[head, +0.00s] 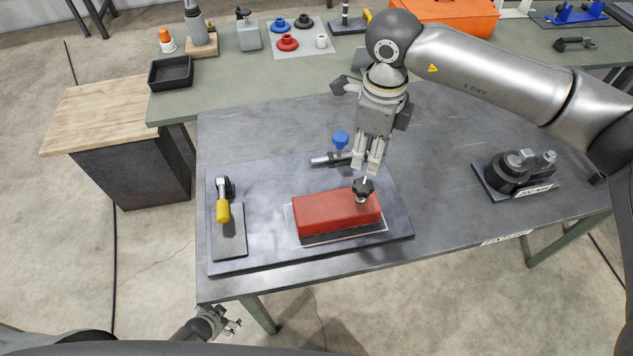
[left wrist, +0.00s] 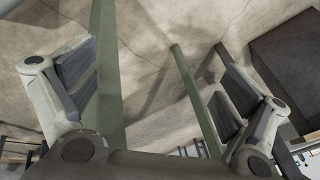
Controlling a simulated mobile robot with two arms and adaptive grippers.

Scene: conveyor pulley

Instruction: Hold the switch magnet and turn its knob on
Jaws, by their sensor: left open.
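The switch magnet is a red block (head: 325,212) on a dark base, lying on a pale sheet on the dark plate. Its black star-shaped knob (head: 363,187) stands at the block's right end, on the far side. My right gripper (head: 366,168) points down just above and behind the knob. Its two fingers look a little apart with nothing seen between them; contact with the knob cannot be made out. My left gripper (head: 217,322) is low, in front of the table and away from the magnet. In the left wrist view its fingers (left wrist: 160,88) are wide open and empty.
The dark plate (head: 260,178) also bears a yellow-handled clamp (head: 223,207) at left and a blue-knobbed fitting (head: 340,140) behind the magnet. A black pulley part (head: 514,172) sits at right. Table legs (left wrist: 190,95) stand near my left gripper.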

